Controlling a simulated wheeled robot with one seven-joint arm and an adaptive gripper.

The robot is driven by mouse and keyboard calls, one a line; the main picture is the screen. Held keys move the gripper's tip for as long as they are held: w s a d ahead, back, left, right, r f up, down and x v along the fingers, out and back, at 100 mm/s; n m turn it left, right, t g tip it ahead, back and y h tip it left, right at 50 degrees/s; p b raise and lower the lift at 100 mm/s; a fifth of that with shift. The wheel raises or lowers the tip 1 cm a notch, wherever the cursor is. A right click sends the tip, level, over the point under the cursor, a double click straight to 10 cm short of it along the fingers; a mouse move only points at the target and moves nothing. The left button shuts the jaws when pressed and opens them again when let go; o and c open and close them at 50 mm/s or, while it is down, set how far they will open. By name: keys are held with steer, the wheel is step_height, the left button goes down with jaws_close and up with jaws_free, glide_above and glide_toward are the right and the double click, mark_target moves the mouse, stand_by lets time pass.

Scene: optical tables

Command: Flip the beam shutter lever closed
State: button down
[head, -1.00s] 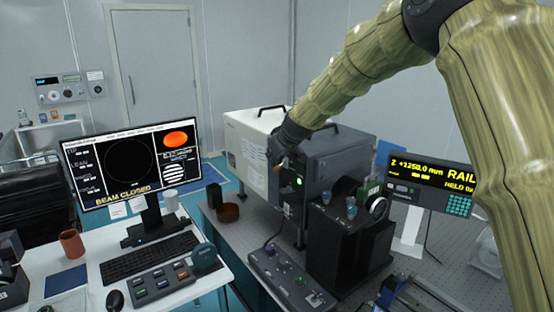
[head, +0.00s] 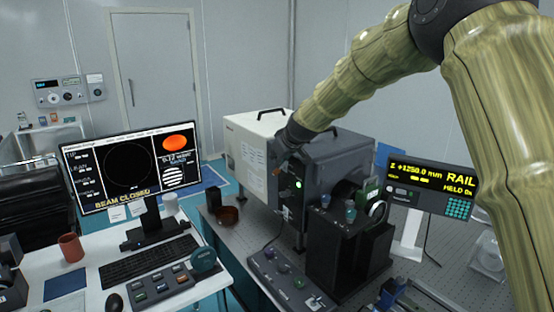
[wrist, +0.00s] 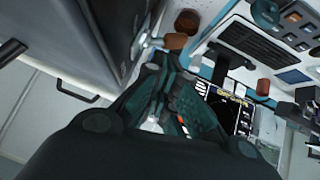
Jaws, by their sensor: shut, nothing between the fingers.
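My gripper (head: 277,168) is at the front edge of the dark grey housing (head: 325,170), beside the cream box, and only partly shows there. In the wrist view my dark green fingers (wrist: 165,72) are shut with nothing held. Just beyond their tips is a silver lever-like part (wrist: 150,43) with a brown-orange knob (wrist: 175,42), likely the beam shutter lever. I cannot tell whether the fingers touch it. In the head view my gripper mostly hides the lever. The monitor (head: 130,165) reads "BEAM CLOSED". A green light (head: 299,184) is lit on the housing.
The cream box (head: 252,155) stands left of the housing. A brown dish (head: 228,215) lies before it. A black stand with optics (head: 335,240) and a control box (head: 290,280) are close on the right and front. The rail display (head: 432,185) is farther right.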

steer(key=s+r+b, duration=0.1)
steer(key=s+r, duration=0.8)
steer(key=shift+a+r+b, duration=0.15)
steer(key=shift+r+b, duration=0.1)
steer(key=shift+b, duration=0.15)
steer(key=shift+r, duration=0.1)
stand_by(0.3)
